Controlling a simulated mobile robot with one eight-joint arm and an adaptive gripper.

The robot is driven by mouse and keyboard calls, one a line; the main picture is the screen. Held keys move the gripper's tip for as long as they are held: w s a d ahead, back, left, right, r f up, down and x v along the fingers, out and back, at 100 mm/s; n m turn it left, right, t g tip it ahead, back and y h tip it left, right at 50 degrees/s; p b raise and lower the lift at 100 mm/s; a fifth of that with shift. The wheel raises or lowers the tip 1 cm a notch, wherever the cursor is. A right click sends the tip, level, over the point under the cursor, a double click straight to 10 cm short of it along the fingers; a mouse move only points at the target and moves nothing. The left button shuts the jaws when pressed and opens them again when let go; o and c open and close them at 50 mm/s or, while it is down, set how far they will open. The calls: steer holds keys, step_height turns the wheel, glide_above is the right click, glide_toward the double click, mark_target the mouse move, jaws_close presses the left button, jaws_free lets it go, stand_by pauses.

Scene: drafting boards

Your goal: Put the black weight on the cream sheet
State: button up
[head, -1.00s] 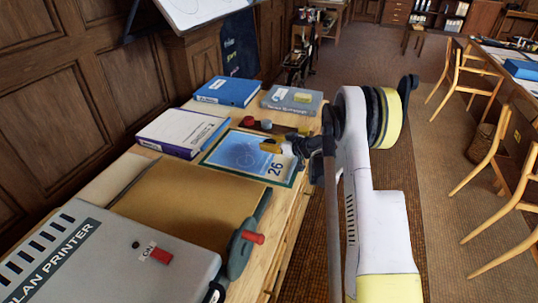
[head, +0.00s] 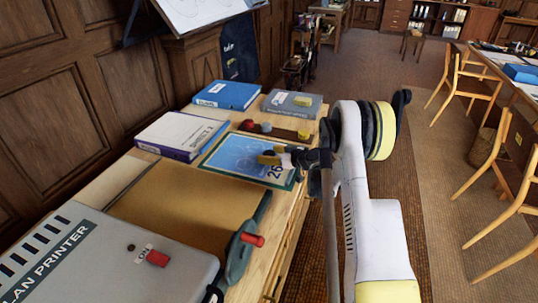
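My gripper (head: 271,156), with yellow fingertips, is over the right part of a blue sheet marked 26 (head: 236,154). It is small and seen from behind the arm, so I cannot tell whether its fingers are open or hold anything. I cannot make out a black weight; dark parts near the fingers look like the gripper itself. A broad tan sheet or board (head: 175,205) lies in front of the blue sheet. A paler strip (head: 122,178) shows along its left side; I cannot tell whether either is the cream sheet.
A brown strip with red, grey and yellow pieces (head: 285,132) lies behind the blue sheet. Around it are a white-covered binder (head: 180,134), a blue binder (head: 226,95) and a grey book (head: 293,103). The plan printer (head: 100,255) fills the near left. Chairs (head: 470,80) stand right.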

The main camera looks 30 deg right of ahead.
steer(key=shift+s+r, duration=0.15)
steer(key=shift+r, duration=0.1)
steer(key=p+v, duration=0.4)
steer(key=v, duration=0.7)
steer(key=shift+s+d+r+p, duration=0.1)
steer(key=shift+s+r+p, duration=0.1)
steer(key=shift+p, duration=0.1)
steer(key=s+a+r+m+g+h, duration=0.1)
steer(key=s+a+r+g, duration=0.5)
steer(key=a+r, duration=1)
steer(key=s+a+r+m+h, duration=0.1)
steer(key=s+a, duration=0.2)
steer(key=s, duration=1)
steer(key=s+a+r+m+h, duration=0.1)
steer(key=s+a, duration=0.3)
steer(key=s, duration=0.9)
steer(key=shift+s+r+m+h, duration=0.2)
steer(key=shift+r+m+h, duration=0.2)
steer(key=shift+r+h, duration=0.25)
steer(key=shift+f, duration=0.1)
